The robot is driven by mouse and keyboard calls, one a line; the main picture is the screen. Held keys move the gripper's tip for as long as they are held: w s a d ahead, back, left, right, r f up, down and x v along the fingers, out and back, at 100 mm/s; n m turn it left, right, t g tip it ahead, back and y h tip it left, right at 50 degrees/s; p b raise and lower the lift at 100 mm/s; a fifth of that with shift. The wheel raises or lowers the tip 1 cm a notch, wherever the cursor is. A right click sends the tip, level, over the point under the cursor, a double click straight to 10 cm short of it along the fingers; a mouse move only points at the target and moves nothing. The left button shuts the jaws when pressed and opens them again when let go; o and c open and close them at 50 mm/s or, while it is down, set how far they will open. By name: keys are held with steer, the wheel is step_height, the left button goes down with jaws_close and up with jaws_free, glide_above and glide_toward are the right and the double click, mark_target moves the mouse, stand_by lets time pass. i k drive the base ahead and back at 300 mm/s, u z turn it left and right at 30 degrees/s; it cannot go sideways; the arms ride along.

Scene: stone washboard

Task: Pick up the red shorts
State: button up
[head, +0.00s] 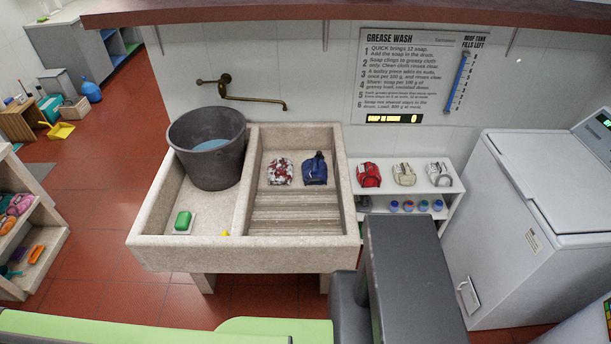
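A red bundled garment (369,175), which looks like the red shorts, sits on the top of a white shelf (445,187) to the right of the stone sink. It is the leftmost of a row of bundles there, and its exact shape is too small to tell. A red-and-white patterned bundle (280,171) and a blue bundle (314,169) lie above the ridged washboard (292,215) in the sink's right basin. A dark grey arm link of mine rises at the bottom centre right. My gripper's fingers do not show.
A grey bucket with blue water (207,145) and green soap (183,221) are in the stone sink's (240,256) left basin. Pale bundles (404,174) stand beside the red one, small bottles (423,205) below. A white washer (540,190) stands right.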

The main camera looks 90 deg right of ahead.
mark_target(280, 172)
steer(key=k, duration=1.4)
steer(key=z, duration=1.25)
steer(key=i, duration=1.5)
steer(key=u, duration=0.05)
